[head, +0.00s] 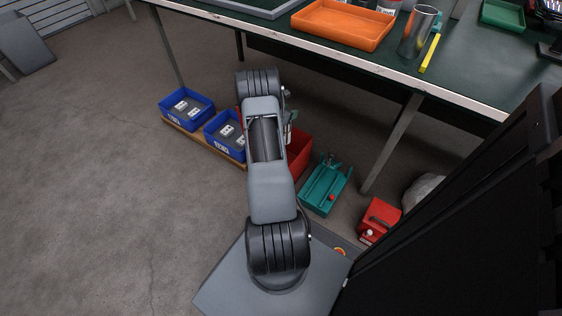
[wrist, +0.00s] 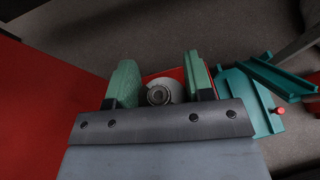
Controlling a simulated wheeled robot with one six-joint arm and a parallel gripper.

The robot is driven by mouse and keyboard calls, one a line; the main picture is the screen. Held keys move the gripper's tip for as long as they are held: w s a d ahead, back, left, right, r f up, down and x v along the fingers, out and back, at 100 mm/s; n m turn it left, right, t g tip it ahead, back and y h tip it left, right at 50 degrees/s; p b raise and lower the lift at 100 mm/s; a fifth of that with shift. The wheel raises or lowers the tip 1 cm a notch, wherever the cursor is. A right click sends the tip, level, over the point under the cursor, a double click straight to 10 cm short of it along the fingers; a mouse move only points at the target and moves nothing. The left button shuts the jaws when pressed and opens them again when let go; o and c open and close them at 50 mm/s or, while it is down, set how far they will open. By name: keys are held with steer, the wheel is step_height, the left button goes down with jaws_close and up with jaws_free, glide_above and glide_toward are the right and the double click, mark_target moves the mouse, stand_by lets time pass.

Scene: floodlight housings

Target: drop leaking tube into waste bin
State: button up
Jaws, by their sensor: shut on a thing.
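My gripper (wrist: 160,88) has two green fingers and is shut on the tube (wrist: 158,95). The tube shows end-on in the wrist view as a pale round end with a dark ring at its centre; its length is hidden. Whether it leaks cannot be seen. The red waste bin (head: 301,155) stands on the floor beyond my arm in the head view, partly hidden by it. Its red wall (wrist: 40,105) fills the left of the wrist view, and red also shows behind the tube. My gripper is at the bin; how far above or inside it is, I cannot tell.
Blue boxes (head: 187,92) stand on a wooden board left of the red bin. A teal tray-like piece (head: 325,186) and a red box (head: 380,221) lie to its right. A workbench (head: 462,80) with an orange tray (head: 342,24) stands behind. The left floor is clear.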

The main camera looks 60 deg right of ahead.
step_height(320, 180, down, 2)
steer(key=shift+f+b, duration=0.1)
steer(key=shift+b, duration=0.35)
steer(key=o, duration=1.3)
steer(key=shift+o, duration=0.2)
steer(key=p+v, duration=0.5)
steer(key=v, duration=0.8)
steer(key=shift+a, duration=0.4)
